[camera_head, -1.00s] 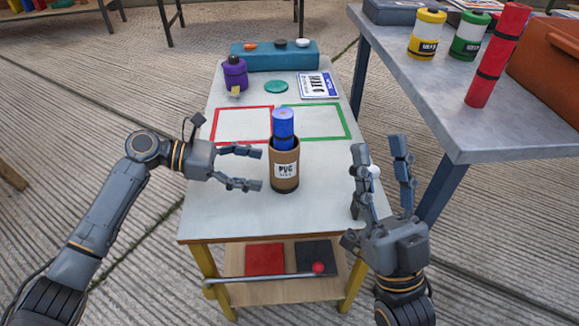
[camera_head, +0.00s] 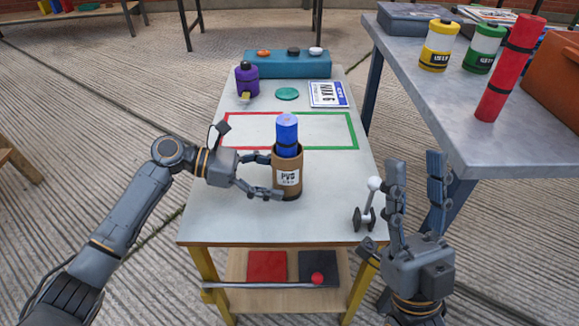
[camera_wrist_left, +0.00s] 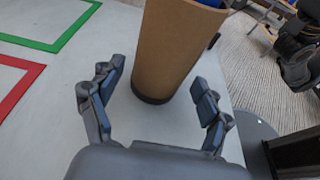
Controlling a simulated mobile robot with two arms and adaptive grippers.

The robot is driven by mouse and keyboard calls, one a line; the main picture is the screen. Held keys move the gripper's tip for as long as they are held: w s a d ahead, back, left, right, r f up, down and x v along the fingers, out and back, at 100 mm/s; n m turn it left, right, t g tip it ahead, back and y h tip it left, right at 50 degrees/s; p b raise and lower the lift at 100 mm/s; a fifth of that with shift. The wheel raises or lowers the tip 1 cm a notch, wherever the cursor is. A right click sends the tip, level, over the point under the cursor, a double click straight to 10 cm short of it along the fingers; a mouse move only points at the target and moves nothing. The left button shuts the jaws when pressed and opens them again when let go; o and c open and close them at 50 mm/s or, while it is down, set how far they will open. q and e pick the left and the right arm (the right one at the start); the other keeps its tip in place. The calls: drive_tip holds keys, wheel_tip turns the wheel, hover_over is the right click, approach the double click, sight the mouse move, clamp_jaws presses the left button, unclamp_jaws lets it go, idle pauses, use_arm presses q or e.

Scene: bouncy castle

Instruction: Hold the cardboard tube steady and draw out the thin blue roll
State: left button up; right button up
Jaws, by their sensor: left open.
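The brown cardboard tube (camera_head: 288,181) stands upright on the small white-topped table (camera_head: 225,215), with a "PVG" label facing me. The blue roll (camera_head: 287,135) stands in it, its upper part sticking out of the top. My left gripper (camera_head: 268,174) is open, with its fingers to the left of the tube, their tips at its near and far sides. In the left wrist view the tube (camera_wrist_left: 172,50) stands between and just beyond the open fingers (camera_wrist_left: 160,105). My right gripper (camera_head: 415,190) is open, empty and pointing up, right of the table's front corner.
A small lever with a white ball (camera_head: 373,186) stands at the table's right edge, close to my right gripper. Behind the tube are red (camera_head: 240,130) and green (camera_head: 340,130) outlined areas, a purple bottle (camera_head: 246,80) and a teal box (camera_head: 288,65). A grey table (camera_head: 430,100) holds a red roll (camera_head: 508,70).

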use_arm(q)
drive_tip(key=shift+p+x, duration=0.55)
drive_tip(key=shift+x, duration=0.25)
drive_tip(key=shift+d, duration=0.25)
use_arm(e)
drive_tip(key=w+f+g+h, duration=0.1)
drive_tip(key=w+f+g, duration=0.3)
drive_tip(key=w, duration=0.2)
drive_tip(key=shift+a+f+g+h, duration=0.3)
drive_tip(key=shift+h, duration=0.1)
